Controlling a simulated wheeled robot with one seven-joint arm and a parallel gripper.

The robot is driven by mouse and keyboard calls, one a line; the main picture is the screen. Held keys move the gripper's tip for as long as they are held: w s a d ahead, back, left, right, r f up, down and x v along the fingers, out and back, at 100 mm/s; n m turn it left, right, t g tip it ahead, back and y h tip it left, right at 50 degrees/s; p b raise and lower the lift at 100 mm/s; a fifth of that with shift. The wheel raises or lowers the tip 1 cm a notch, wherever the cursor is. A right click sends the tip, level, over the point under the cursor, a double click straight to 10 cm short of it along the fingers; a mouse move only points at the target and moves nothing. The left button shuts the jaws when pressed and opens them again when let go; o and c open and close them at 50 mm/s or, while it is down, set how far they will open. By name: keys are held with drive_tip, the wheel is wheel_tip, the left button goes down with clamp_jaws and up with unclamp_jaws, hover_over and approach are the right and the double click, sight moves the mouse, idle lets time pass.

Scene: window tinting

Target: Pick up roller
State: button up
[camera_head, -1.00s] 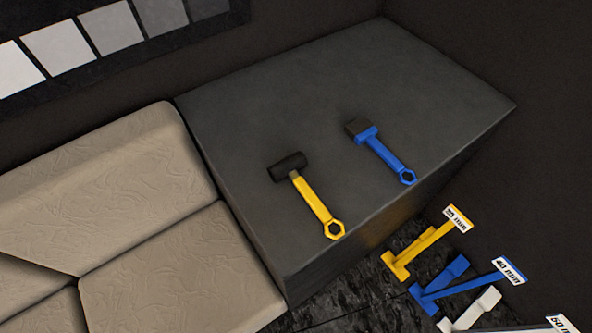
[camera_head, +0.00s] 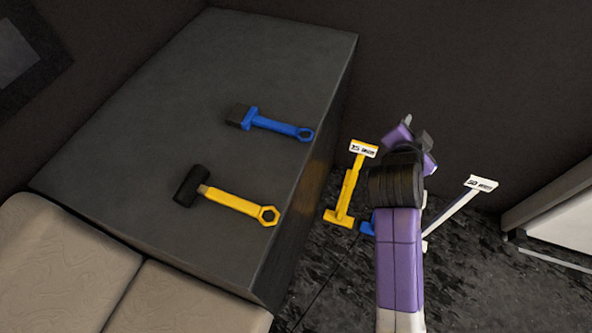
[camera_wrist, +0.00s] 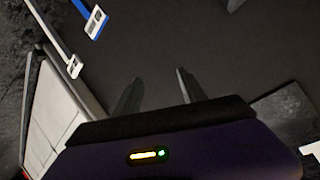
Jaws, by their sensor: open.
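The roller (camera_head: 229,202) has a black cylindrical head and a yellow handle with a hexagonal ring end. It lies on top of the dark grey box (camera_head: 180,75), nearer the sofa side. My gripper shows in the wrist view (camera_wrist: 157,85) with its two fingers apart and nothing between them. In the head view my purple and black arm stands to the right of the box, beyond its edge and well apart from the roller. The fingertips are hard to make out there. The roller does not show in the wrist view.
A blue-handled tool (camera_head: 272,122) with a dark block head lies behind the roller on the box. A yellow labelled stand (camera_head: 349,185) and a white one (camera_head: 459,208) are on the floor right of the box. A beige sofa (camera_head: 65,265) adjoins the box.

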drive_tip(key=w+a+m+g, duration=0.25)
drive_tip(key=a+m, duration=0.25)
drive_tip(key=a, duration=0.5)
drive_tip(key=r+m+g+y+b, duration=0.1)
drive_tip(key=m+g+y+b, duration=0.1)
drive_tip(key=m+g+y, duration=0.3)
hover_over(219, 195)
drive_tip(key=w+d, duration=0.8)
drive_tip(key=d, duration=0.2)
drive_tip(key=shift+r+n+g, duration=0.1)
drive_tip(key=shift+n+g, duration=0.3)
drive_tip(key=shift+g, duration=0.25)
drive_tip(key=s+a+r+g, duration=0.1)
drive_tip(key=s+a, duration=0.1)
drive_tip(key=a, duration=0.1)
drive_tip(key=s+a+r+g+y, duration=0.1)
drive_tip(key=s+a, duration=0.2)
drive_tip(key=s+a+r, duration=0.1)
drive_tip(key=s+a, duration=0.1)
drive_tip(key=a, duration=0.1)
drive_tip(key=shift+s+a+m+g, duration=0.35)
drive_tip(key=shift+m+g, duration=0.05)
drive_tip(key=shift+s+a+f, duration=0.1)
drive_tip(key=shift+s+a, duration=0.1)
wheel_tip(219, 195, down, 7)
drive_tip(key=shift+f, duration=0.15)
drive_tip(key=shift+w, duration=0.1)
clamp_jaws()
